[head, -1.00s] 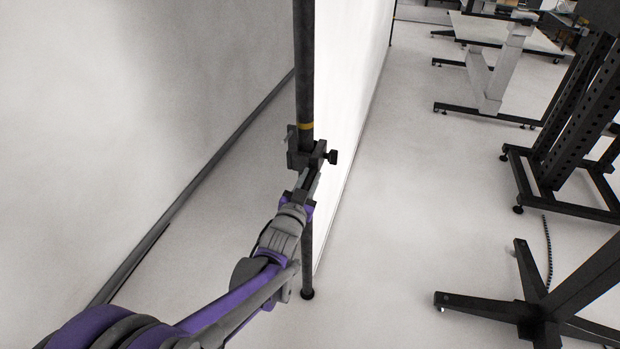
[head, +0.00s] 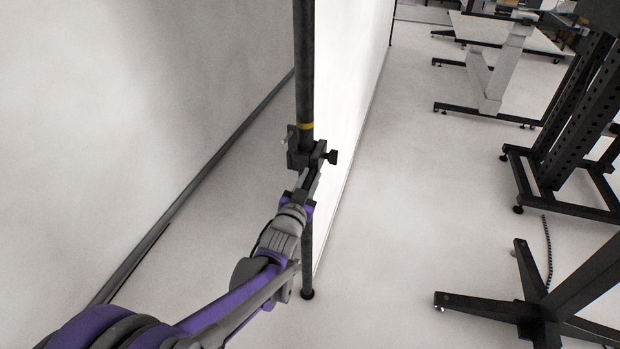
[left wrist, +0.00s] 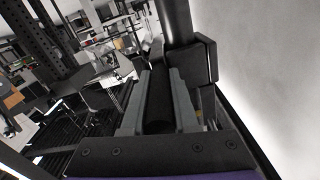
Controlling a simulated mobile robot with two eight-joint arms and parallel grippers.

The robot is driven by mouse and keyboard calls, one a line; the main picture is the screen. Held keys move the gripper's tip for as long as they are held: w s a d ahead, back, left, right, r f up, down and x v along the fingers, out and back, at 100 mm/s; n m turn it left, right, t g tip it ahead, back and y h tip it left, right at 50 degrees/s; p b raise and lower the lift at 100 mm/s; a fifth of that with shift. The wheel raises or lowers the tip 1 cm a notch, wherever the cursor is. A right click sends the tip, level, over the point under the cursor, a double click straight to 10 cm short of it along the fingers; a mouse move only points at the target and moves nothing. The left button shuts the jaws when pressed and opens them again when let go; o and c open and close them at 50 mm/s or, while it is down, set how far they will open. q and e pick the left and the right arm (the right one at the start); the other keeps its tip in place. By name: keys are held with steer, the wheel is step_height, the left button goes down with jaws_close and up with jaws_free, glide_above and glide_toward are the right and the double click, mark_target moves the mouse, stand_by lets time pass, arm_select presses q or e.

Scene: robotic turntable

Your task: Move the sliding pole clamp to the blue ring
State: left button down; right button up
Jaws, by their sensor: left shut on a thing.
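The dark pole (head: 305,70) stands upright in the head view, its foot on the floor. The black pole clamp (head: 301,150) sits around it, with a knob on its right side. A yellow ring (head: 306,126) is on the pole just above the clamp. I see no blue ring in these frames. My left gripper (head: 307,184) is shut on a part of the clamp from below and in front. In the left wrist view the clamp (left wrist: 193,62) shows around the pole (left wrist: 177,20), beyond the fingers (left wrist: 160,95). My right gripper is not in view.
A white panel (head: 345,90) stands right behind the pole, and another white wall surface (head: 130,100) is at the left. Black wheeled stand legs (head: 540,312) and a dark perforated frame (head: 575,120) stand at the right. The floor between is clear.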

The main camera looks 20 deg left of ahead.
arm_select(q)
step_height(320, 180, up, 36)
steer(key=p, duration=2.2)
steer(key=shift+r, duration=0.25)
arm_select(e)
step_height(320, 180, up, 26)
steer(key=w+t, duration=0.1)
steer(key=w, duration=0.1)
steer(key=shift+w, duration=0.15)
arm_select(q)
steer(key=c, duration=0.7)
jaws_free()
steer(key=shift+f, duration=0.15)
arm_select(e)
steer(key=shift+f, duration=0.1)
arm_select(q)
steer(key=s, duration=0.5)
steer(key=s+b, duration=0.1)
steer(key=s, duration=0.4)
steer(key=shift+s+a, duration=0.2)
steer(key=shift+s, duration=0.2)
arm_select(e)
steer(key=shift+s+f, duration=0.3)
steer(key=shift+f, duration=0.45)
